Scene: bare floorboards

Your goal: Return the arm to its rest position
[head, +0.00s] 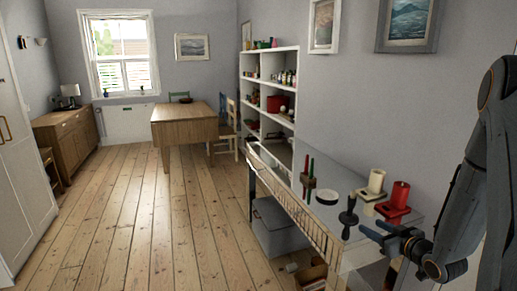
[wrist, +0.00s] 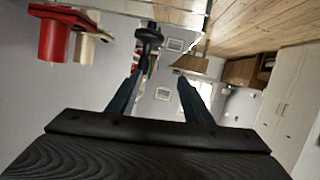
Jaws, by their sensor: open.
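My arm reaches in from the right edge of the head view. My gripper (head: 369,228) is at its end, near the front edge of the glass-topped table (head: 335,180). In the wrist view my gripper (wrist: 160,78) has its two fingers spread apart, with nothing between them. A black candlestick-like object (head: 348,215) stands close to the gripper; it also shows beyond the left finger in the wrist view (wrist: 149,36). I cannot tell the exact gap between them.
A red candle (head: 400,194) and a cream candle (head: 376,181) in holders stand on the table beside my arm. Further back are a white round dish (head: 327,196) and thin red and green sticks (head: 306,165). A grey bin (head: 277,227) sits underneath. The floorboards (head: 150,230) at left are clear.

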